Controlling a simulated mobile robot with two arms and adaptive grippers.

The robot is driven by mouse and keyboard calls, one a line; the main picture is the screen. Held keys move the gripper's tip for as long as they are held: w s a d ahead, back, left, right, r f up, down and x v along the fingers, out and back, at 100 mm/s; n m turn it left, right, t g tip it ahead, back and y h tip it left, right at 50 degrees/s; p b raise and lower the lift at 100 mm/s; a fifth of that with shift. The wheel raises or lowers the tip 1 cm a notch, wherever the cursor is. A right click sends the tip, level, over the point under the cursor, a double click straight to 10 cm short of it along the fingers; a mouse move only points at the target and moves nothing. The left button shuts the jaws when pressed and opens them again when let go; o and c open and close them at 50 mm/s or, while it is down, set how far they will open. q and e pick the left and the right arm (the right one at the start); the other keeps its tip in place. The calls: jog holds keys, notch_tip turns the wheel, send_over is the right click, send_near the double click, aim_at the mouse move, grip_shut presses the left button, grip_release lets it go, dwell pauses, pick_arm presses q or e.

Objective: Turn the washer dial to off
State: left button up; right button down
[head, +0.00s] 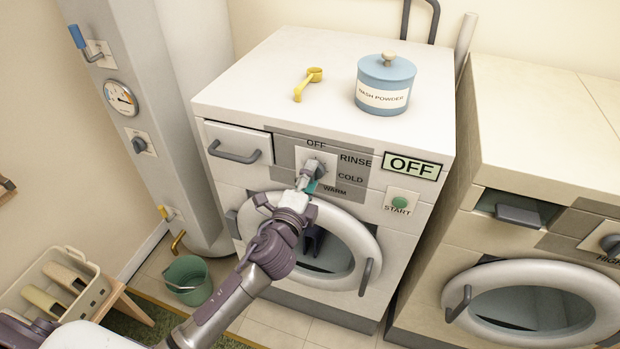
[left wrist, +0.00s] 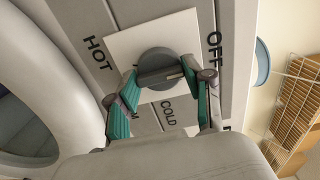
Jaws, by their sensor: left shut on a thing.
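The washer (head: 225,175) is a white front-loader with a grey control panel. Its grey dial (head: 319,167) sits on a white plate, with OFF above it and RINSE, COLD and WARM around its right and lower side. A green display (head: 411,166) reads OFF. My left gripper (head: 308,180) is at the dial. In the left wrist view its teal fingers (left wrist: 158,88) are closed on either side of the dial's grip bar (left wrist: 158,72). The bar's white line points toward the OFF label (left wrist: 214,50). The fingers partly hide the dial in the head view.
A round door (head: 352,222) with a handle is below the panel. A green START button (head: 400,202) is at the right. A second machine (head: 530,130) stands right; a green bucket (head: 187,280) stands left.

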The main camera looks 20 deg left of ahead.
dwell(0.4)
pick_arm(q)
jog(key=o, duration=1.2)
jog(key=s, duration=1.2)
jog(key=shift+a, duration=0.2)
